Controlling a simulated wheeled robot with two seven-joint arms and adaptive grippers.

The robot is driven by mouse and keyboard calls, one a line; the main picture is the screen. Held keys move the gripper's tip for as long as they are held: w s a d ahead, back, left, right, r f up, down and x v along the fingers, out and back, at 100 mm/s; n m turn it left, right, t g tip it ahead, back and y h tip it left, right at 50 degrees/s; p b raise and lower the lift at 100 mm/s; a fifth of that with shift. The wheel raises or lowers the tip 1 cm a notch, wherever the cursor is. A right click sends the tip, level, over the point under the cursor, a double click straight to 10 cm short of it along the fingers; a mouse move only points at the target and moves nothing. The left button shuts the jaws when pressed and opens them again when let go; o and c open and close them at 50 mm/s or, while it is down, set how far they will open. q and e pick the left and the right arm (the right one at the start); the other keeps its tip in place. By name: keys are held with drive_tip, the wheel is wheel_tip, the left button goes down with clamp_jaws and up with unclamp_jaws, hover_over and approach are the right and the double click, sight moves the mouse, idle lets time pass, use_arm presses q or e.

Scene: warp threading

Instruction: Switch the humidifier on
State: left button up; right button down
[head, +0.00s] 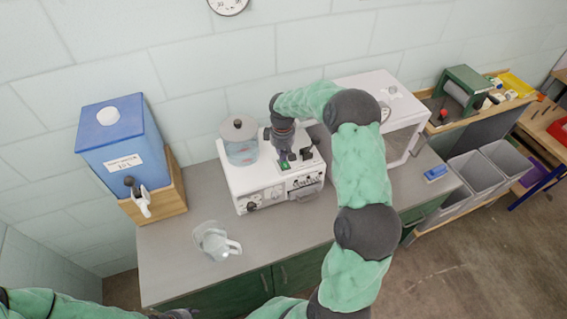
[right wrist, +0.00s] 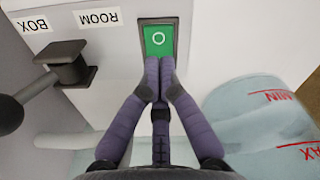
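The humidifier (head: 242,193) is a white unit on the grey counter, with a clear lidded water tank (head: 241,151) on its left; the tank also shows in the right wrist view (right wrist: 262,125). Its green switch (right wrist: 158,39), marked with a circle, sits in a dark frame on the top face. My right gripper (right wrist: 160,66) is shut and empty, pointing down, its fingertips at the near edge of the green switch. I cannot tell whether they press it. In the head view my right gripper (head: 284,157) stands over the unit. Only a dark bit of my left gripper (head: 178,314) shows at the bottom edge.
A dark lever (right wrist: 62,65) beside BOX and ROOM labels stands close to my right fingers. A clear jug (head: 214,241) stands on the counter's front left. A blue water container (head: 125,140) is at left, a white cabinet (head: 402,142) and blue block (head: 435,173) at right.

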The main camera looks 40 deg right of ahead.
drive_tip(key=shift+f, duration=0.1)
drive_tip(key=shift+r+p, duration=2.15)
drive_tip(key=shift+r, duration=1.35)
drive_tip(key=shift+s+f, duration=0.1)
